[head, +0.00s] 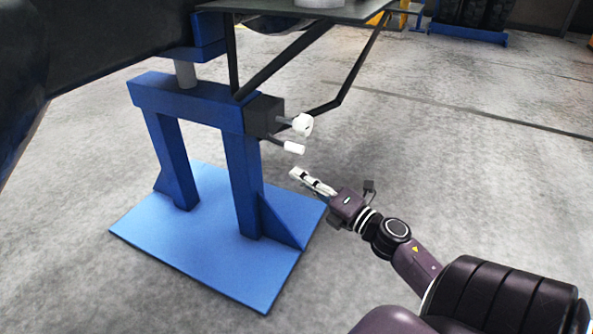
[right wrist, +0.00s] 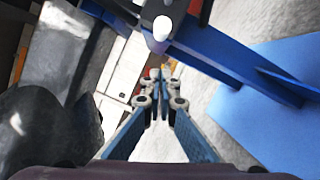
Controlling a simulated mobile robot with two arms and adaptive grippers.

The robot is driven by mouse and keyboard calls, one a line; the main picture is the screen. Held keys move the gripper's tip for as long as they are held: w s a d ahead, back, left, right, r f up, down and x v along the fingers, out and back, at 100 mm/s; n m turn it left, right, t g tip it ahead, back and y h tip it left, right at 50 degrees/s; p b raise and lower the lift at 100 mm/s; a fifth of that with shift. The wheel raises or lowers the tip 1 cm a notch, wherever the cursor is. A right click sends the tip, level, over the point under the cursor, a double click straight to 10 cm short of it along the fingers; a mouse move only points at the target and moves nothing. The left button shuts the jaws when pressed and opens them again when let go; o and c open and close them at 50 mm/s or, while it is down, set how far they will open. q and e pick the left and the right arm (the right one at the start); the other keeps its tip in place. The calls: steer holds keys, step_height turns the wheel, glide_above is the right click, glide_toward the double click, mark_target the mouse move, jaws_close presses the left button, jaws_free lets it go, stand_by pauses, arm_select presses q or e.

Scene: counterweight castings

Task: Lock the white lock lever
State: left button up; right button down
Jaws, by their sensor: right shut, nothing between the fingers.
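A blue stand (head: 195,105) carries a dark block (head: 264,115) at its right end. Two white-ended parts stick out from this block: a rounded knob (head: 302,124) above and a slim white-gripped lever (head: 294,147) below it. I cannot tell for certain which one is the lock lever. My right gripper (head: 297,173) is shut and empty, just below the slim lever and apart from it. In the right wrist view, the shut fingers (right wrist: 164,82) lie below a round white end (right wrist: 162,28). My left gripper is out of view.
The stand's blue base plate (head: 205,250) spreads on the floor to the left of my right gripper. A dark table top (head: 285,12) with slanted black braces (head: 360,65) is above. The grey floor on the right is open.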

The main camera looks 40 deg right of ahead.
steer(key=s+d+p, duration=0.1)
steer(key=s, duration=0.6)
steer(key=shift+s+d+f, duration=0.2)
steer(key=shift+s+f, duration=0.05)
steer(key=shift+f, duration=0.2)
